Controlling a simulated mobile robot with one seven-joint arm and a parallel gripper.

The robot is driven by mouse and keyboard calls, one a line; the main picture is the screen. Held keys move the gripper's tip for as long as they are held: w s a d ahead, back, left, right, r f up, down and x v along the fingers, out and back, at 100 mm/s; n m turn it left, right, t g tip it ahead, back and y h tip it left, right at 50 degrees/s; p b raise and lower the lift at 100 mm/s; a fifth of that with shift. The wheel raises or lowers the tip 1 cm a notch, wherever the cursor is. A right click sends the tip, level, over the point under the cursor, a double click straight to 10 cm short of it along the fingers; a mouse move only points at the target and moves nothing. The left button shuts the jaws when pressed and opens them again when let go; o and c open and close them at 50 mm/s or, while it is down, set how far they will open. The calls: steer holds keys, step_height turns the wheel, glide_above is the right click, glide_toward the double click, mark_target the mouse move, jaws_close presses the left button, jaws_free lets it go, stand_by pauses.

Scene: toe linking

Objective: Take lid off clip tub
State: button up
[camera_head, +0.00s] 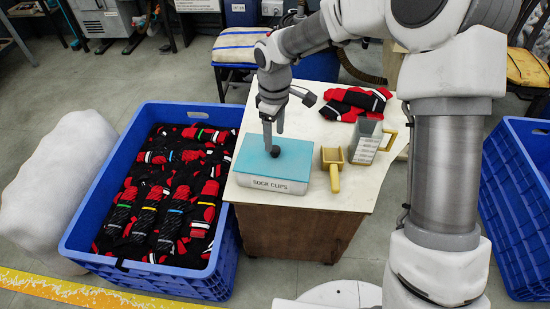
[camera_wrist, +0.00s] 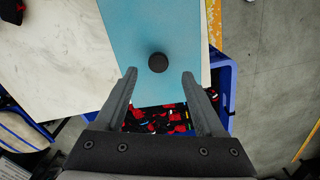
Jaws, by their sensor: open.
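The clip tub (camera_head: 270,187) is a pale box marked "SOCK CLIPS" at the left front of the wooden table. Its blue lid (camera_head: 292,163) lies on top, with a round black knob (camera_head: 275,151) in the middle. In the wrist view the lid (camera_wrist: 125,25) runs down the middle and its knob (camera_wrist: 158,62) stands just beyond my fingertips. My gripper (camera_head: 273,138) points down above the lid, close to the knob; it is open and empty, its two fingers (camera_wrist: 160,76) apart. In the head view I cannot tell the exact gap between the fingers and the knob.
A blue crate (camera_head: 78,232) full of socks stands left; another blue crate (camera_head: 520,200) stands right.

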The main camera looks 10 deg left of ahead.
mark_target(275, 149)
step_height(275, 149, down, 5)
steer(key=shift+w+f+b, duration=0.1)
steer(key=shift+b, duration=0.95)
jaws_close()
